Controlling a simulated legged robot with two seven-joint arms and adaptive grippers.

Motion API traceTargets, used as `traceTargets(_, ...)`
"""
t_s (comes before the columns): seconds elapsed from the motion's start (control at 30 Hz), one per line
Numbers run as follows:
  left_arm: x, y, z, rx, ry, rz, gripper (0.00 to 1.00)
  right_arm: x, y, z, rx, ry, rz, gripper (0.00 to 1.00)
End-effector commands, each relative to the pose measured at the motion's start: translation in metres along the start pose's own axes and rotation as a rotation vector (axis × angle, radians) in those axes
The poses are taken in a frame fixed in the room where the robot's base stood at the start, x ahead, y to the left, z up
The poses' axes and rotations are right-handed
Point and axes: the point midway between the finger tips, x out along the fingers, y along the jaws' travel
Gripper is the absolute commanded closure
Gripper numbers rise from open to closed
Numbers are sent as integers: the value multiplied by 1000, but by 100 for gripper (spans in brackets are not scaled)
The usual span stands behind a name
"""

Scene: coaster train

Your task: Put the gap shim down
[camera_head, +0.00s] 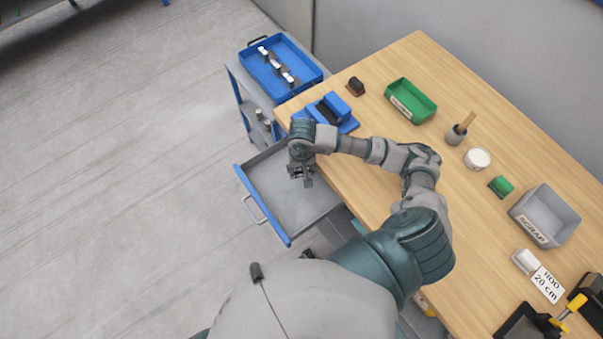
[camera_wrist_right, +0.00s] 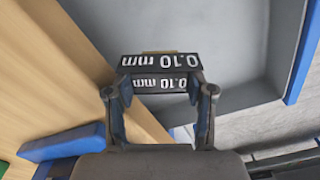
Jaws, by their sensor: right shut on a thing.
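The gap shim (camera_wrist_right: 160,65) is a dark block with white "0.10 mm" lettering on two faces. In the right wrist view it sits between the fingertips of my right gripper (camera_wrist_right: 160,92), which is shut on it. In the head view my right gripper (camera_head: 301,180) points down over the open grey drawer (camera_head: 270,190), beside the table's left edge. The shim is too small to make out clearly there. How high it is above the drawer floor I cannot tell. My left gripper is not in view.
A blue block on a blue base (camera_head: 335,108) stands at the table corner close to my right wrist. The wooden table (camera_head: 440,75) also holds a green bin (camera_head: 411,100) and a grey scrap bin (camera_head: 545,214). The drawer's visible floor looks empty. A blue tray (camera_head: 303,68) stands behind.

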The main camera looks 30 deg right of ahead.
Motion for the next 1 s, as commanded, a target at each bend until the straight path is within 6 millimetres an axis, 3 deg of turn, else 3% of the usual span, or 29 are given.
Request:
traceTargets(0.13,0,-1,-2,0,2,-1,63,9,-5,2,-2,0,1,83)
traceTargets(0.33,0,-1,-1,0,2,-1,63,39,-3,2,-1,-1,-1,83)
traceTargets(0.67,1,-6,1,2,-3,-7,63,43,2,0,-1,0,-5,83)
traceTargets(0.7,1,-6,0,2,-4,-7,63,43,1,0,-2,0,-5,42)
traceTargets(0.77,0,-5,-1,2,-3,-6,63,42,0,1,-2,0,-4,27)
traceTargets(0.8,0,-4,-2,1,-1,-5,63,42,0,1,-2,0,-3,22)
traceTargets(1.0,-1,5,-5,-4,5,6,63,41,-3,2,-2,1,0,22)
